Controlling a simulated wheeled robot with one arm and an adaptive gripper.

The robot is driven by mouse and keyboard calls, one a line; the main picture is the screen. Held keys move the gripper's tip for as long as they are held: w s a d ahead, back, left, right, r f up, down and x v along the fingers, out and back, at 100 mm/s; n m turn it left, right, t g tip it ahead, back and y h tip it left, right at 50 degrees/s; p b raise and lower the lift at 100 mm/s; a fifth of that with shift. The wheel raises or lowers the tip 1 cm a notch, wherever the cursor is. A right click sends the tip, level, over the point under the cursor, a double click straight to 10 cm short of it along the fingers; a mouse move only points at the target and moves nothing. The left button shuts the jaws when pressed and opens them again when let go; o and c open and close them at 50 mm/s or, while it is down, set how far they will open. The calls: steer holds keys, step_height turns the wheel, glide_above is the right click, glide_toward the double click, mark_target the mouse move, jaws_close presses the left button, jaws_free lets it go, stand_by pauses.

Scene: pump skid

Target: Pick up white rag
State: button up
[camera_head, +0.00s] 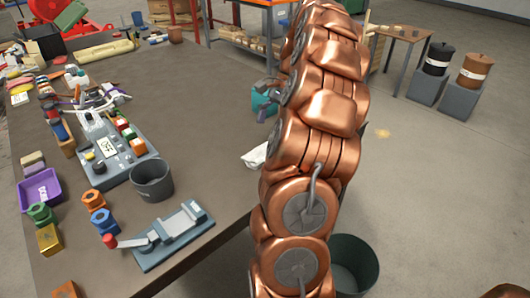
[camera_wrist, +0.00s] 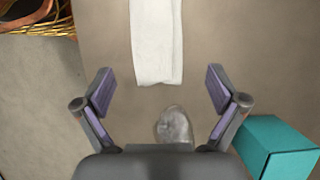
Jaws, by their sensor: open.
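The white rag (camera_wrist: 157,40) is a long flat strip in the wrist view, running from the top edge down to just past the fingertips' far side. My gripper (camera_wrist: 159,89) is open and empty, with one purple-padded finger on each side of the rag's line. The rag's near end lies roughly centred between the fingers. I cannot tell the height of the fingers above the surface. In the head view, a white cloth (camera_head: 256,156) shows at the table edge, partly hidden behind my copper arm.
A teal box (camera_wrist: 278,148) sits close to the right finger. A small grey rounded object (camera_wrist: 173,126) lies between the fingers, near the palm. The brown table (camera_head: 205,115) holds a grey bucket (camera_head: 152,181) and a purple tray (camera_head: 40,190) at left.

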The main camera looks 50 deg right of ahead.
mark_target(265, 148)
steer(key=shift+a+x, duration=0.2)
steer(key=shift+x, duration=1.35)
steer(key=shift+a+x, duration=0.2)
steer(key=shift+x, duration=1.35)
steer(key=shift+s+r, duration=0.15)
steer(key=shift+s, duration=0.05)
steer(key=c, duration=1.2)
steer(key=shift+r, duration=0.15)
steer(key=shift+c, duration=0.2)
steer(key=shift+r, duration=1.55)
steer(key=shift+s+a+r, duration=0.15)
steer(key=s+a+r+b, duration=0.1)
steer(key=s+a, duration=0.8)
steer(key=s, duration=0.3)
steer(key=shift+s+r, duration=0.2)
steer(key=shift+s, duration=0.1)
